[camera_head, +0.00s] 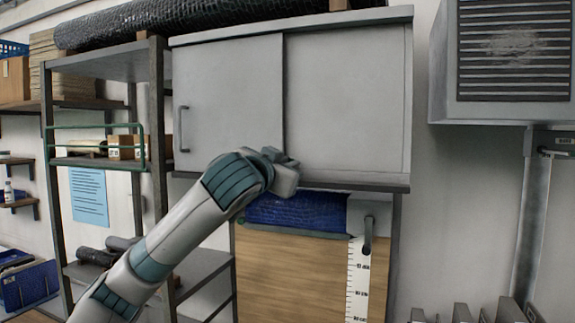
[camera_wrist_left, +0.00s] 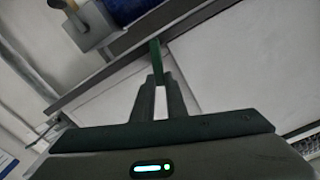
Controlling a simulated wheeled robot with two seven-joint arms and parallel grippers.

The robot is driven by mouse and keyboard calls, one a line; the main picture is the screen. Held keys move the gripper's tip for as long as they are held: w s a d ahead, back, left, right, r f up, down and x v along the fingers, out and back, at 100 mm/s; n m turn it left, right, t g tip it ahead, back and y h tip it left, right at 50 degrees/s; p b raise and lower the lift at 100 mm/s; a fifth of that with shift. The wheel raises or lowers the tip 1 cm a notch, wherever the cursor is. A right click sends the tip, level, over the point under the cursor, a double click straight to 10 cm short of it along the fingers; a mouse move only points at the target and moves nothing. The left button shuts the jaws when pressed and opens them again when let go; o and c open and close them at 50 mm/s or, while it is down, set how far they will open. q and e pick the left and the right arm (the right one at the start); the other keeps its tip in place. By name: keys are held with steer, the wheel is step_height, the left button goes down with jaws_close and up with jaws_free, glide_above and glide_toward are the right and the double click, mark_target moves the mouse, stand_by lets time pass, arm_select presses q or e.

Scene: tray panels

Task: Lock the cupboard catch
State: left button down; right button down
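The grey cupboard (camera_head: 345,95) with two sliding doors hangs on the wall. My left gripper (camera_head: 287,178) is at its lower edge, near where the doors overlap, and hides what lies behind it. In the left wrist view, the fingers of my left gripper (camera_wrist_left: 157,82) are close together around a thin green piece (camera_wrist_left: 155,50), which looks like the catch. It stands against the cupboard's lower rail and fills the gap between the fingertips. The head view does not show the catch. My right gripper is not in view.
A bar handle (camera_head: 183,128) is on the left door. Below the cupboard are a blue roll (camera_head: 295,212) and a grey box with a dark lever (camera_head: 368,235). A shelf rack (camera_head: 157,120) stands at left, a vent unit (camera_head: 510,50) at right.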

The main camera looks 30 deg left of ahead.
arm_select(q)
steer(key=n+b, duration=0.1)
steer(key=a+n+b, duration=0.1)
steer(key=n, duration=0.1)
steer(key=a+n+b, duration=0.1)
steer(key=b, duration=0.1)
steer(key=shift+s+r, duration=0.2)
steer(key=shift+s, duration=0.05)
steer(key=c, duration=1.8)
jaws_free()
steer(key=shift+o, duration=0.2)
